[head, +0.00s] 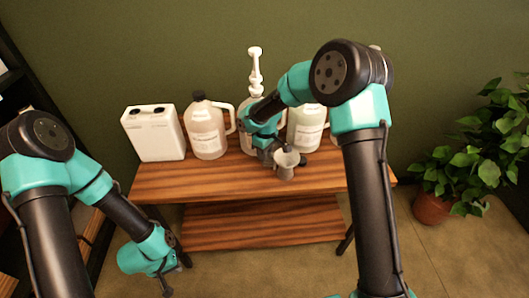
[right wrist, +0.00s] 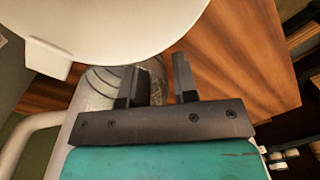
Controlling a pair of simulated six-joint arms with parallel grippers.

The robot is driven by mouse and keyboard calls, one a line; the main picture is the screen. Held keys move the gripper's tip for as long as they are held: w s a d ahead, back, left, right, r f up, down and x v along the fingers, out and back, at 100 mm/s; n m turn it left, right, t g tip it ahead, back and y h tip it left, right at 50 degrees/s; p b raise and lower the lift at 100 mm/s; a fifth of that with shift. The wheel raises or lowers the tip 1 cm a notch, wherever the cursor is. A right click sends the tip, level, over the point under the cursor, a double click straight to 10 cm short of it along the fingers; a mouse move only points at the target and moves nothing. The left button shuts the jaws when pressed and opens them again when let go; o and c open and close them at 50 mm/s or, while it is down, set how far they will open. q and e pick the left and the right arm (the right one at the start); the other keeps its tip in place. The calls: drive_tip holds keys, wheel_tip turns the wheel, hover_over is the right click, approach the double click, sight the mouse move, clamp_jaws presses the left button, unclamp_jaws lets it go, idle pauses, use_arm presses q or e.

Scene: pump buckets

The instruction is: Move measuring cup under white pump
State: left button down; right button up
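The white pump (head: 255,68) rises from a clear bottle at the middle of the table; my right arm covers much of that bottle. My left gripper (head: 167,284) hangs low left, away from the table.
On the wooden table (head: 225,182) stand a white jug (head: 154,134), a clear handled jug (head: 206,132) and another jug (head: 306,128) close to my right arm. The front left of the tabletop is clear. A potted plant (head: 433,207) stands on the floor at right.

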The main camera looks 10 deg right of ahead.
clamp_jaws()
drive_tip(key=shift+a, duration=0.1)
drive_tip(key=shift+s+a+f, duration=0.1)
drive_tip(key=shift+s+a, duration=0.25)
drive_tip(key=shift+a, duration=0.35)
drive_tip(key=shift+s+a+r, duration=0.1)
drive_tip(key=shift+s+a, duration=0.2)
drive_tip(key=shift+a, duration=0.45)
drive_tip(key=shift+s+a+f, duration=0.1)
drive_tip(key=shift+s+a, duration=0.25)
drive_tip(key=shift+a, duration=0.35)
drive_tip(key=shift+o, duration=1.6)
unclamp_jaws()
drive_tip(key=shift+w, duration=0.1)
